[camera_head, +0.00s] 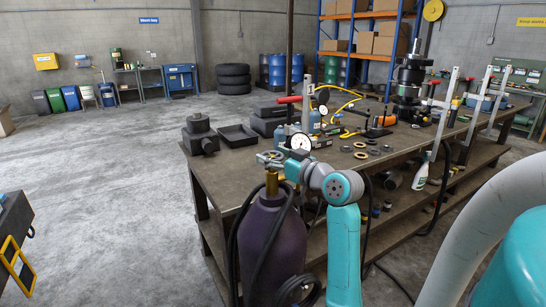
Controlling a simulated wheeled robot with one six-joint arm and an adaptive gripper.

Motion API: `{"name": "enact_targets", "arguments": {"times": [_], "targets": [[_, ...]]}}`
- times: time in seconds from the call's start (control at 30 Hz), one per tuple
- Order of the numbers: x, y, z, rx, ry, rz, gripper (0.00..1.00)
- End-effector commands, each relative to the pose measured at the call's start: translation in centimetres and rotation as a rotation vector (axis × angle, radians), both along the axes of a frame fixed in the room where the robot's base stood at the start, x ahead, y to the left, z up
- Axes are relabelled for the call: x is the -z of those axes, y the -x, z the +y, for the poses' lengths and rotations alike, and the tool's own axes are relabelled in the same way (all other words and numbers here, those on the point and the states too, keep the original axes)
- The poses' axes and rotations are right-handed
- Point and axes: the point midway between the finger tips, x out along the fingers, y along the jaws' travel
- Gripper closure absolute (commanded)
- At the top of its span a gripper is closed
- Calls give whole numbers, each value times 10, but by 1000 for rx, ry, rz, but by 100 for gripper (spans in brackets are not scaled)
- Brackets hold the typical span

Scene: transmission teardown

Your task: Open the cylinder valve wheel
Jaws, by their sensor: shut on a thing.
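A dark purple gas cylinder (272,235) stands upright at the near left end of the workbench. Its brass valve neck (271,183) rises from the top. The small grey valve wheel (268,157) sits above the neck. My gripper (277,162) comes in from the right and is shut on the valve wheel. My arm's wrist and teal link stand just right of the cylinder. The fingers are small here and partly overlap the wheel, so the exact contact is hard to see.
The workbench (232,176) behind the cylinder bears a pressure gauge (301,142), a black tray (238,135), several rings and a tall dark gear assembly (409,80). Black hoses (240,255) hang around the cylinder. The floor (110,180) at left is largely open.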

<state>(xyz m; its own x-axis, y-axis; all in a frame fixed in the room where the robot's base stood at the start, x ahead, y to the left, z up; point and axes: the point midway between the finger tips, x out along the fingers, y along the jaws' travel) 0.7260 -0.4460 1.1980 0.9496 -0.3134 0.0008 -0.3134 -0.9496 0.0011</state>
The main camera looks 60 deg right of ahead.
Motion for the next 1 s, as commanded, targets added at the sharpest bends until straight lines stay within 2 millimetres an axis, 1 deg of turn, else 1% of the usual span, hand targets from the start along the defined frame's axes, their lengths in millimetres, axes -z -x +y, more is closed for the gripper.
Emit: {"name": "enact_targets", "arguments": {"times": [0.23, 0.63, 0.67, 0.7, 0.77, 1.0], "targets": [[0, 0, -1, -41, -1, 0, 63], [0, -1, 0, -47, -2, -1, 63], [0, -1, 0, -47, -2, -1, 26], [0, -1, 0, -47, -2, -1, 16], [0, -1, 0, -47, -2, -1, 3], [0, 0, -1, -43, -1, 0, 3]]}}
